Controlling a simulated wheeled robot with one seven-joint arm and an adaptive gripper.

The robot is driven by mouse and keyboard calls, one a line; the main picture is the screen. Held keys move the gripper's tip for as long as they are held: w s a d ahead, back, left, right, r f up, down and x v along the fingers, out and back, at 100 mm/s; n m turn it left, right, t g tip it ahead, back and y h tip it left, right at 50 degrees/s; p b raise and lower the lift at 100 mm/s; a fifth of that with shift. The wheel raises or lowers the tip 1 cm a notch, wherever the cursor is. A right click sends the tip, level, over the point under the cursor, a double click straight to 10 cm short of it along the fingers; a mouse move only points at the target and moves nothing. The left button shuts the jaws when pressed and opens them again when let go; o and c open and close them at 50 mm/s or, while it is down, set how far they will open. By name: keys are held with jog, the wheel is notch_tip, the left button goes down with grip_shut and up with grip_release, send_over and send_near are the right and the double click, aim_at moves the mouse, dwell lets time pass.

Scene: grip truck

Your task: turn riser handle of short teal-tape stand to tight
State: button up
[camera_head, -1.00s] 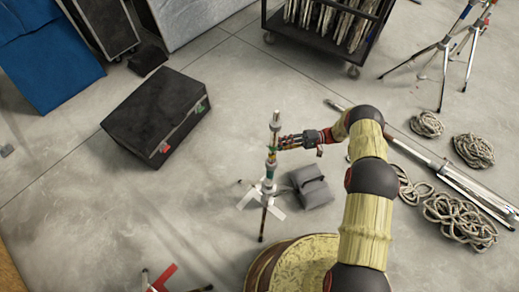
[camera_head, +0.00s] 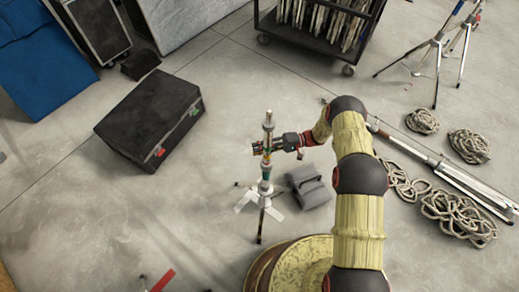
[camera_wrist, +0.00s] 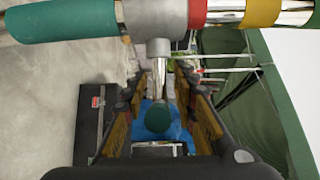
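The short stand (camera_head: 267,174) with teal tape stands upright on the floor, its light legs spread at its foot. In the wrist view its post crosses the top, with teal tape (camera_wrist: 62,20) at left and red, yellow and green bands at right. A grey collar (camera_wrist: 158,17) on the post carries the riser handle, a metal stem with a dark green round end (camera_wrist: 158,117). My gripper (camera_wrist: 160,88) is open, with one finger on each side of the handle and visible gaps. In the head view my gripper (camera_head: 268,146) is at the post's upper part.
A grey bag (camera_head: 309,187) lies right beside the stand's foot. A black case (camera_head: 150,118) is at left. Coiled ropes (camera_head: 458,218) and a long pole lie at right. A round drum-like top (camera_head: 290,265) is in front. Floor between case and stand is clear.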

jog(key=c, duration=0.6)
grip_shut()
jog(key=shift+s+d+f+m+h+p, duration=0.1)
jog(key=shift+d+f+m+h+p, duration=0.55)
jog(key=shift+h+p, duration=1.25)
jog(key=shift+s+d+f+m+h+p, duration=0.1)
jog(key=shift+d+f+m+h+p, duration=0.5)
jog(key=shift+h, duration=2.5)
jog(key=shift+s+d+f+m+h+p, duration=0.1)
jog(key=shift+d+f+m+h+p, duration=0.7)
jog(key=shift+h, duration=1.7)
jog(key=shift+a+p, duration=0.25)
jog(key=shift+p, duration=0.3)
jog(key=o, duration=0.7)
grip_release()
jog(key=shift+c, duration=0.2)
jog(key=shift+o, duration=0.5)
jog(key=shift+w, duration=0.1)
